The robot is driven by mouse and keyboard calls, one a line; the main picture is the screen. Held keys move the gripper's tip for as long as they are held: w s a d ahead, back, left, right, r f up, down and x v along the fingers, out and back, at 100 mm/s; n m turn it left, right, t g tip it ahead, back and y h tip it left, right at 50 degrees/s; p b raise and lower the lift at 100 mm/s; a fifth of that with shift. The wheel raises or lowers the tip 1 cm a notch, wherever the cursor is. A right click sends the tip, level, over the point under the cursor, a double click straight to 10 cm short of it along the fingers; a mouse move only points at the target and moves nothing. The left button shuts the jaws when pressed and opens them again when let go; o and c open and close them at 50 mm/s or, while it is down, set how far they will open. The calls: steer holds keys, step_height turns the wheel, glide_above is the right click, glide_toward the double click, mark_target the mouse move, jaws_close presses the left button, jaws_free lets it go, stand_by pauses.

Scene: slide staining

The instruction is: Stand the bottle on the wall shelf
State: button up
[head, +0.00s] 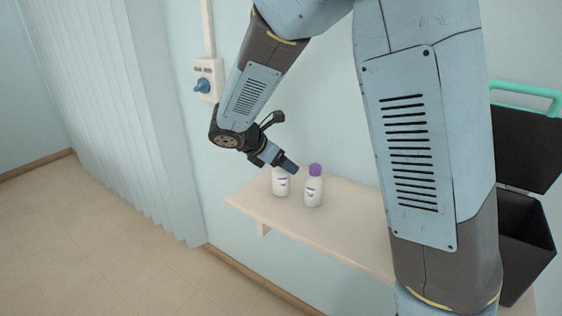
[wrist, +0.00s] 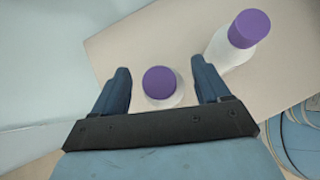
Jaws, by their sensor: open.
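Two white bottles with purple caps stand upright on the wall shelf (head: 345,228). The left bottle (head: 281,186) is under my gripper (head: 284,163), which hides its cap in the head view. In the wrist view this bottle's cap (wrist: 160,82) shows between the two fingers of my gripper (wrist: 160,74), with a gap on each side. My gripper is open and holds nothing. The other bottle (head: 313,192) stands close to the right; in the wrist view it (wrist: 237,40) is beyond the right finger, apart from it.
A black open case (head: 525,230) with a teal handle is at the right, partly behind my arm. A wall socket with a blue plug (head: 203,86) is above left of the shelf. The shelf's left end is bare.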

steer(key=v, duration=1.2)
steer(key=s+d+r+m+g+y, duration=0.1)
steer(key=s+d+r+m+y, duration=0.15)
steer(key=d+m, duration=0.4)
steer(key=s+d+r+m+g+y, duration=0.15)
steer(key=s+d+m, duration=0.25)
steer(key=d, duration=0.6)
steer(key=s+d+r+m+t+y, duration=0.2)
steer(key=s+d+m+t+y, duration=0.1)
steer(key=s+d+m, duration=0.6)
steer(key=shift+s+m, duration=2.3)
steer(key=shift+m, duration=0.35)
steer(key=shift+d+r, duration=0.1)
steer(key=shift+r, duration=0.05)
steer(key=shift+c, duration=0.3)
